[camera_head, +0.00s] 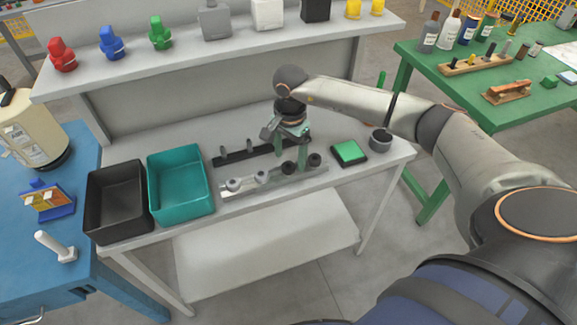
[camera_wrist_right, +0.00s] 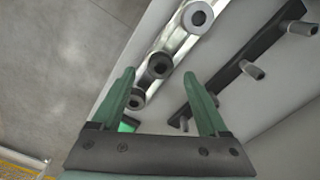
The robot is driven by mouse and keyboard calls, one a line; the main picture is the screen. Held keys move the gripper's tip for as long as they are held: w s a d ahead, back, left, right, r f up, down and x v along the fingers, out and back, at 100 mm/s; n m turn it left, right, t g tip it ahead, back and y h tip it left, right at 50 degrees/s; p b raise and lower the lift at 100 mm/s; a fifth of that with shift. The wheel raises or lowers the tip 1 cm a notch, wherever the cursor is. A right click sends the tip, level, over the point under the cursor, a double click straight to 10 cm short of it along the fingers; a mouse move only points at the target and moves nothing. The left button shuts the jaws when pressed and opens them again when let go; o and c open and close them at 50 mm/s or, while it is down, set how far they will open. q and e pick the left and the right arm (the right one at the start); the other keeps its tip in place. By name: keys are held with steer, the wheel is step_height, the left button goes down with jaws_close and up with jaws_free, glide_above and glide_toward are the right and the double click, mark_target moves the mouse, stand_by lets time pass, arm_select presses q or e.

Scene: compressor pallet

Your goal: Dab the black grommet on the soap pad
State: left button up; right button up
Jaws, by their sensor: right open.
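My left gripper is out of view.
Two grey grommets (camera_head: 233,184) sit on the rail's left part. A black bar with pegs (camera_head: 230,156) lies behind it. A metal cup (camera_head: 380,139) stands right of the pad. Black (camera_head: 118,202) and teal bins (camera_head: 181,190) stand at the left. A raised shelf (camera_head: 185,56) runs behind.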

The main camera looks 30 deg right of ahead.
steer(key=shift+f, duration=1.2)
jaws_close()
